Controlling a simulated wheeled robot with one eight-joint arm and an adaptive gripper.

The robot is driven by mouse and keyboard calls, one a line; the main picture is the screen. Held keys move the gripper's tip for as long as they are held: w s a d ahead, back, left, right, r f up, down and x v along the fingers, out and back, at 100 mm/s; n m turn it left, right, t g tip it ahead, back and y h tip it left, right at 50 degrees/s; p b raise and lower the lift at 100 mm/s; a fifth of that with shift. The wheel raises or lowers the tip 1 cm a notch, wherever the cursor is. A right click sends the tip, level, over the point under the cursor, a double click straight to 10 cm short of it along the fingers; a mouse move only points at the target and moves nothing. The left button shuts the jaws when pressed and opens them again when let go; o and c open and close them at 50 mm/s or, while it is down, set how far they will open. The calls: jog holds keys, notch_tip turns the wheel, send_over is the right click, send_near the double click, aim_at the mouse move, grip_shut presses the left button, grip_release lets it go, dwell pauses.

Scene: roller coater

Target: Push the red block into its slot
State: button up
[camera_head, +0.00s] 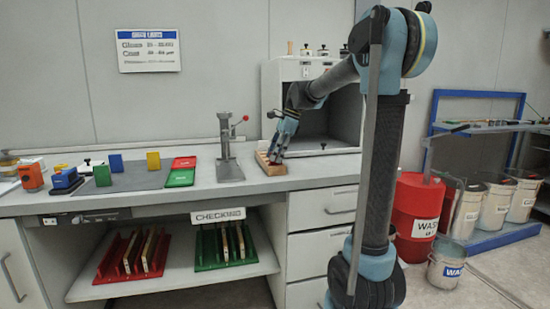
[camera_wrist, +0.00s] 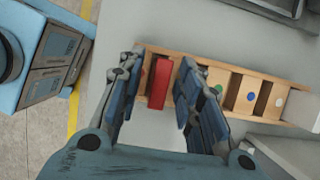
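The red block (camera_wrist: 160,84) stands in the left part of a wooden slotted tray (camera_wrist: 234,99). The tray also shows on the bench in the head view (camera_head: 271,168), where I cannot make out the red block. My gripper (camera_wrist: 161,72) points down at the tray, its fingers open on either side of the red block. I cannot tell whether either touches. My gripper also shows in the head view (camera_head: 277,156). The fingers hide parts of the tray's left end.
Other tray compartments show green, blue (camera_wrist: 251,97) and white dots. A white cabinet (camera_head: 295,75) stands behind the tray. A press stand (camera_head: 228,150) is to its left. Coloured blocks (camera_head: 102,175) and red and green plates lie farther left. The bench's front edge is close to the tray.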

jog(key=v, duration=1.1)
jog(key=shift+r, duration=0.25)
jog(key=s+d+f+n+t+h, duration=0.1)
jog(key=s+d+f+n, duration=0.4)
jog(key=s+f, duration=0.5)
jog(key=s+d+f+n+t+h, duration=0.1)
jog(key=s+d+f+n, duration=0.4)
jog(key=s+f, duration=0.6)
jog(key=s+d+f+n+t+h, duration=0.1)
jog(key=s+d+f+n, duration=0.4)
jog(key=s+f, duration=0.6)
jog(key=shift+s+d+f+h, duration=0.25)
jog(key=shift+s+d+h, duration=0.35)
jog(key=shift+d, duration=0.45)
jog(key=shift+w, duration=0.15)
